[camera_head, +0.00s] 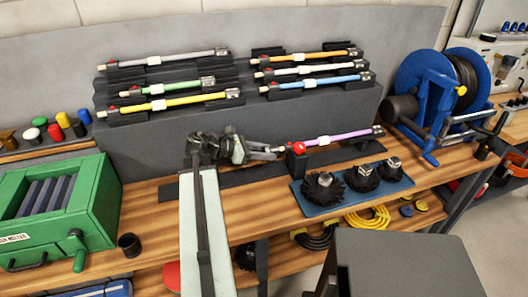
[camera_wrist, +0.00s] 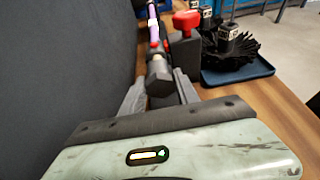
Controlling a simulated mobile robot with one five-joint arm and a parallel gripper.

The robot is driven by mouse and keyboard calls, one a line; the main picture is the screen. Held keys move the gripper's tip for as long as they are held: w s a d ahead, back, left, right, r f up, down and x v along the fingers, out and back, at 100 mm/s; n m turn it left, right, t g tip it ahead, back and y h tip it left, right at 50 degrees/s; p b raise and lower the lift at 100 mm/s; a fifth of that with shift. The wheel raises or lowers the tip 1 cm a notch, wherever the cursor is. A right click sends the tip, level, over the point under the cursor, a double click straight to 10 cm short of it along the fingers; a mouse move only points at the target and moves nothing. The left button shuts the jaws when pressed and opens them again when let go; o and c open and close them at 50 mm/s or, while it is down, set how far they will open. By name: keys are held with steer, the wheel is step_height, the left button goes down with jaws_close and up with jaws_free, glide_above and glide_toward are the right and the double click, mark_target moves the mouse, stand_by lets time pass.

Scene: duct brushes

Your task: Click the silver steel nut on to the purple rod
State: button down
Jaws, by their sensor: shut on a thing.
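The purple rod (camera_head: 345,136) lies level along the dark strip at the back of the bench, its silver end to the right. It also shows at the top of the wrist view (camera_wrist: 152,12). My gripper (camera_head: 278,153) is at the rod's left end. In the wrist view its fingers (camera_wrist: 160,92) are shut on a grey six-sided piece, apparently the steel nut (camera_wrist: 159,76). The nut looks in line with the rod, just on the near side of its red-marked end. I cannot tell whether nut and rod touch or are joined.
A black holder with a red knob (camera_wrist: 186,22) stands close to the right of the nut. Several black brushes with silver tops (camera_head: 324,184) sit on a blue mat (camera_head: 400,188). Racked rods (camera_head: 180,101) stand behind. A green box (camera_head: 90,205) is at left, a blue reel (camera_head: 425,75) at right.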

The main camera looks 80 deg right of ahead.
steer(key=shift+s+d, duration=0.2)
steer(key=shift+s, duration=0.25)
steer(key=shift+s+d, duration=0.2)
steer(key=shift+s, duration=0.25)
steer(key=c, duration=0.8)
jaws_free()
steer(key=p+v, duration=0.2)
steer(key=v, duration=0.4)
steer(key=shift+w+a+r+p, duration=0.1)
steer(key=shift+w+r+p, duration=0.1)
steer(key=shift+w+p, duration=0.15)
steer(key=shift+w+a, duration=0.25)
steer(key=shift+w, duration=0.2)
